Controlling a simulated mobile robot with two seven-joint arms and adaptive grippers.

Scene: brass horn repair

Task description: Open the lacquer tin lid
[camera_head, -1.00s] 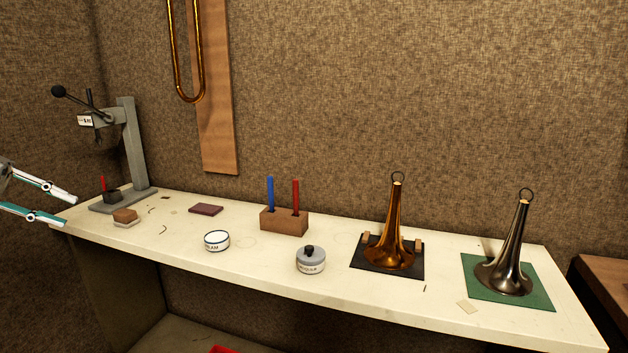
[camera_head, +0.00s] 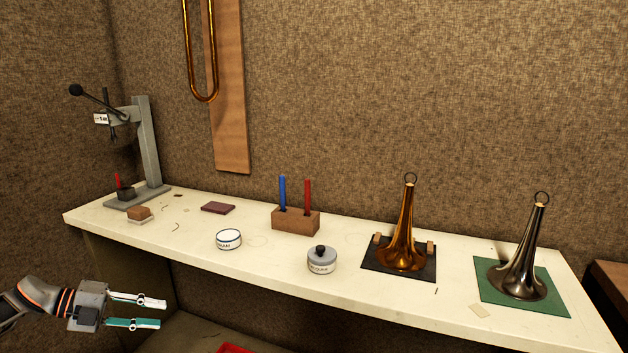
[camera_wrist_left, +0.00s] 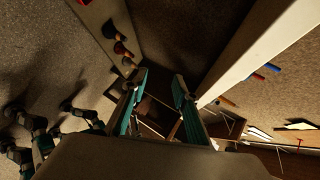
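The lacquer tin (camera_head: 321,265) stands upright on the white bench, a short grey-white tin with a label. Its grey lid with a dark round knob (camera_head: 320,250) sits on top. My left gripper (camera_head: 160,311) is at the lower left in the head view, in front of the bench edge and well left of the tin. Its two teal-and-white fingers are apart with nothing between them. They also show apart in the left wrist view (camera_wrist_left: 160,92). The tin cannot be made out there. My right gripper is not in view.
A white open tin (camera_head: 229,239) stands left of the lacquer tin. A wooden block (camera_head: 296,222) with a blue and a red stick stands behind. A brass horn bell on a dark mat (camera_head: 370,258) and a silver one on a green mat (camera_head: 551,299) stand right. A press (camera_head: 147,140) stands far left.

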